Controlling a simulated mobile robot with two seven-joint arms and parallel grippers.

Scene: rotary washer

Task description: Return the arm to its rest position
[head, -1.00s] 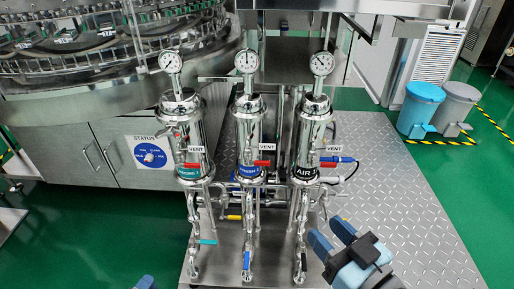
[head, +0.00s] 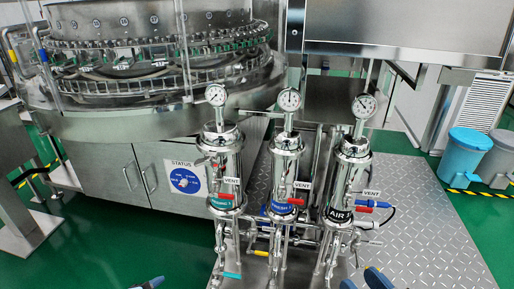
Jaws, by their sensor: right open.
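My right gripper (head: 362,280) shows at the bottom edge of the head view, right of the middle. Only its two blue fingertips are in view, apart from each other with nothing seen between them. It is open, below and to the right of the AIR filter housing (head: 349,180). The rest of my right arm is out of the picture. A small blue tip of my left gripper (head: 150,283) shows at the bottom edge, left of the filters. Too little of it shows to tell its state.
Three steel filter housings with gauges stand on a diamond-plate platform (head: 430,215), with red-handled VENT valves and pipes below. Behind is the rotary washer (head: 150,60) with a STATUS dial (head: 185,178) on its cabinet. Blue (head: 465,150) and grey bins stand at right. Green floor is clear at lower left.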

